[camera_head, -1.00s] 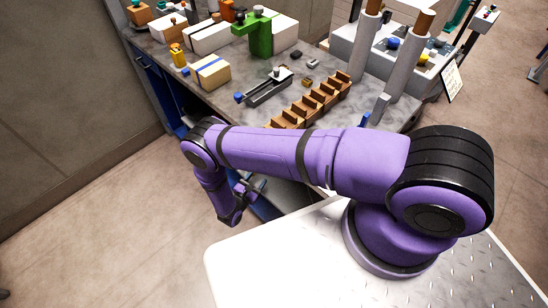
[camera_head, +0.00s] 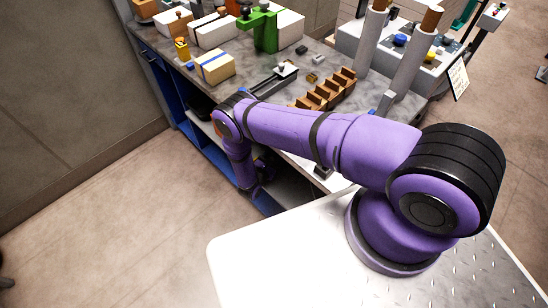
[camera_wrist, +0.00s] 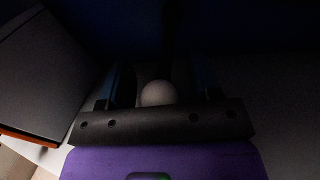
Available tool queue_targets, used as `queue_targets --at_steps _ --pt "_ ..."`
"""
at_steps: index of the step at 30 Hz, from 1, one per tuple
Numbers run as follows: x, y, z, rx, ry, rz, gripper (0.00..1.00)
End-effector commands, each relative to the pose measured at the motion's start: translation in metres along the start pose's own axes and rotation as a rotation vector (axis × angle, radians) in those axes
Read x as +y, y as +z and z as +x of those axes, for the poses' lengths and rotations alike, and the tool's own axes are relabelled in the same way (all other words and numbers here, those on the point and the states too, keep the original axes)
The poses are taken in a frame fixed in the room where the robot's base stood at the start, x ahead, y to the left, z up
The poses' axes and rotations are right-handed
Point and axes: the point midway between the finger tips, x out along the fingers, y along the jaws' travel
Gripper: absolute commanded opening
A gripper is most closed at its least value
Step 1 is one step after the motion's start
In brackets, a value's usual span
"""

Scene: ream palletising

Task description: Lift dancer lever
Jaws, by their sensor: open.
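I cannot pick out the dancer lever for certain in either view. In the wrist view a pale round knob or ball (camera_wrist: 158,93) shows between the two fingers of my gripper (camera_wrist: 165,75). What it is fixed to is hidden in the dark, and I cannot tell whether it is part of the lever. The fingers stand apart on either side of it, with no grip visible. In the head view my gripper (camera_head: 263,167) is low at the open front of the blue bench, partly hidden and dark.
The blue bench (camera_head: 176,92) has open shelves below its grey top. A dark box-like panel (camera_wrist: 50,75) is at the left in the wrist view. On the top are a brown slotted rack (camera_head: 325,92), a green stand (camera_head: 263,32) and several boxes. The floor at left is clear.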

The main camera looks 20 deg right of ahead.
Motion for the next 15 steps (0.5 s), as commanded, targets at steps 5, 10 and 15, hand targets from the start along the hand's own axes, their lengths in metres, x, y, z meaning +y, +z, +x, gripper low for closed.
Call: queue_targets --at_steps 5,10,15 --pt "0.0000 0.0000 0.0003 0.000 0.000 0.000 0.58" --pt "0.0001 0.0000 0.0001 0.000 0.000 0.000 0.31" --pt "0.0001 0.0000 0.0000 0.000 0.000 0.000 0.00"
